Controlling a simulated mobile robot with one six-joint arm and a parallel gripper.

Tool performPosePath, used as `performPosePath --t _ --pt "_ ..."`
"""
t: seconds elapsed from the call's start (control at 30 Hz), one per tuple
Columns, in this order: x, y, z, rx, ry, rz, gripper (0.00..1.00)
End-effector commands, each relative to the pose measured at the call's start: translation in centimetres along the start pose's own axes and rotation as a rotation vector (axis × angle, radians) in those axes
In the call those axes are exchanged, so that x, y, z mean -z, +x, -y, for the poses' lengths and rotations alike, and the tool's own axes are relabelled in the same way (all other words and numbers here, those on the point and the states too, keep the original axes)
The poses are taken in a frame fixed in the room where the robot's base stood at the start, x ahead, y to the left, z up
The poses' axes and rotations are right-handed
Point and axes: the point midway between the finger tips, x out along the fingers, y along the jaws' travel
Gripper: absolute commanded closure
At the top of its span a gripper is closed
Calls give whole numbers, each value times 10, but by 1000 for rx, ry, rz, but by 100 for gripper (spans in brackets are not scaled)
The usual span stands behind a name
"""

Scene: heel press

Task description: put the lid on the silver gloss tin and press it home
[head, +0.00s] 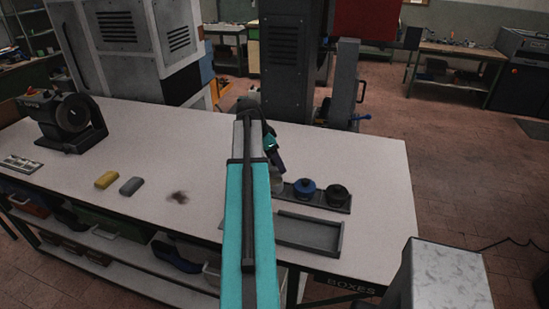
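A dark rack (322,206) on the white workbench holds a row of tins. A tin with a blue top (305,187) is in the middle and a tin with a black top (338,191) is at the right. At the rack's left end a pale silvery tin (278,185) shows partly, next to my arm. My gripper (277,164) is small and dark, pointing down just above or behind this silvery tin. My arm hides part of the gripper and the rack's left end. I cannot make out the fingers, whether they hold anything, or a separate lid.
An empty shallow grey tray (308,233) lies at the bench's front edge. A bench grinder (72,122) stands at the far left. A yellow block (107,179), a grey block (131,186) and a dark stain lie left of my arm. The bench (376,180) is clear at the right.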

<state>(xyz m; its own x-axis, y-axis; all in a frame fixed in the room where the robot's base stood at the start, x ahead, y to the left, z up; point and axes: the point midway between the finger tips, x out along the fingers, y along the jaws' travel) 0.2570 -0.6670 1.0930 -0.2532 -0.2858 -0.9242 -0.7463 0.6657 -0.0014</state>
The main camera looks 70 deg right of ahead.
Motion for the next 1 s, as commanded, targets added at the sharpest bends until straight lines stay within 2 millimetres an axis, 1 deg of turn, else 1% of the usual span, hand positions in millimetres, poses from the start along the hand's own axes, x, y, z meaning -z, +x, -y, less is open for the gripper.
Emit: performPosePath --t 0.3,0.5,1.0 --pt "-9 18 0 0 -2 0 46" --pt "-12 24 0 1 -3 0 47" --pt "-13 25 1 1 -3 0 47"
